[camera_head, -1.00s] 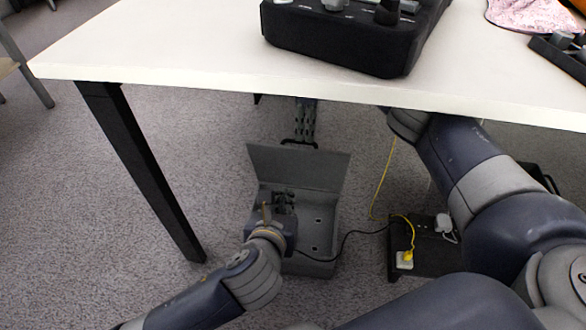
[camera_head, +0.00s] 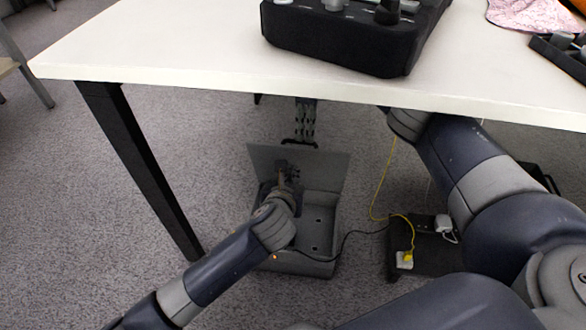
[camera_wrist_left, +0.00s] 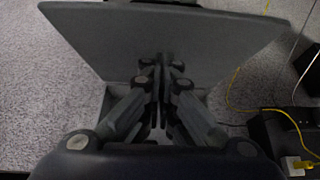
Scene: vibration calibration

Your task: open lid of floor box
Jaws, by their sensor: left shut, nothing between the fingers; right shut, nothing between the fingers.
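The grey floor box (camera_head: 318,262) sits on the carpet under the table. Its lid (camera_head: 325,168) stands raised at the back, and the interior shows with small round marks. The lid also fills the upper middle of the left wrist view (camera_wrist_left: 120,35). My left gripper (camera_head: 288,168) is shut and empty, in front of the lid's inner face; whether it touches the lid I cannot tell. It shows shut in the left wrist view (camera_wrist_left: 160,65). My right arm reaches under the table at the right, and its gripper is hidden behind the tabletop.
The white table (camera_head: 180,60) overhangs the box, with a black leg (camera_head: 145,175) to the left. A black power unit (camera_head: 430,255) with a yellow cable (camera_head: 378,190) lies right of the box. A black cable (camera_head: 350,240) runs to the box.

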